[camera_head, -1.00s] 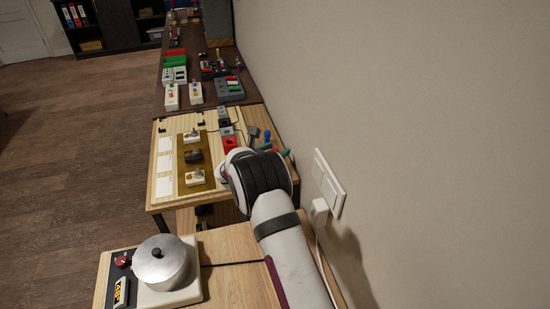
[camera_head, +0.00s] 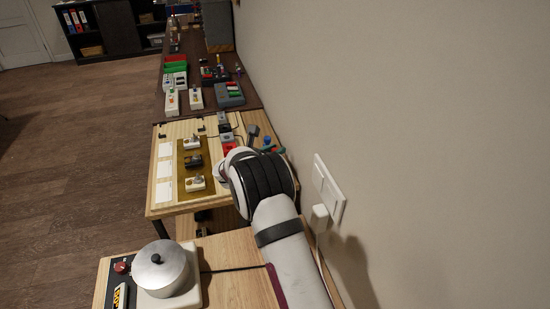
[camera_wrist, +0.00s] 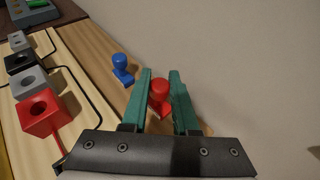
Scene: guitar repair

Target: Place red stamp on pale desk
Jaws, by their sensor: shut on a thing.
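In the wrist view, the red stamp (camera_wrist: 159,91) has a rounded knob and a wider base. It sits between the two green fingers of my gripper (camera_wrist: 160,80), which are shut on it. It appears upright, over the bare wood strip beside the wall; I cannot tell whether its base touches the wood. In the head view my arm hides the stamp and most of the gripper. The pale wooden desk (camera_head: 158,193) lies in front of and to the left of my arm there.
A red block with a hole (camera_wrist: 40,112) and other holed blocks stand to the left. A hotplate (camera_head: 188,296) with a pot (camera_head: 160,267) is on the near desk. The wall is close on the right.

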